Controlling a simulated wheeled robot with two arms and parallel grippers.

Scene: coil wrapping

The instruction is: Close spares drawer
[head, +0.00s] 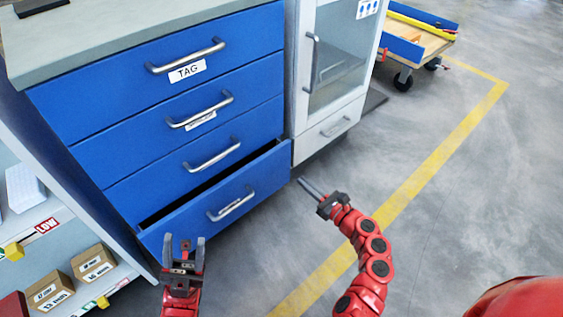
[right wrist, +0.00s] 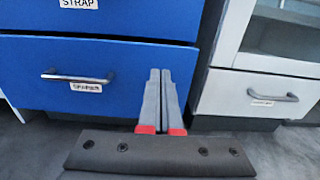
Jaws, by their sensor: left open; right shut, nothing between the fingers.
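The spares drawer (head: 213,209) is the bottom blue drawer of the cabinet and stands partly open, with a dark gap along its top. Its bar handle (head: 231,204) runs across its front. In the right wrist view the spares drawer (right wrist: 150,98) shows its label under the handle (right wrist: 77,77). My left gripper (head: 185,243) is open and empty, low in front of the drawer's left part. My right gripper (head: 308,185) is shut and empty, near the drawer's right end. In the right wrist view its fingers (right wrist: 160,72) overlap the drawer's right part; contact cannot be told.
The three blue drawers above, including the tag drawer (head: 170,80), look shut. A grey glass-door cabinet (head: 325,125) stands to the right. A shelf with cardboard boxes (head: 92,263) is at the left. The floor (head: 440,230) on the right is clear, with a cart (head: 405,55) farther back.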

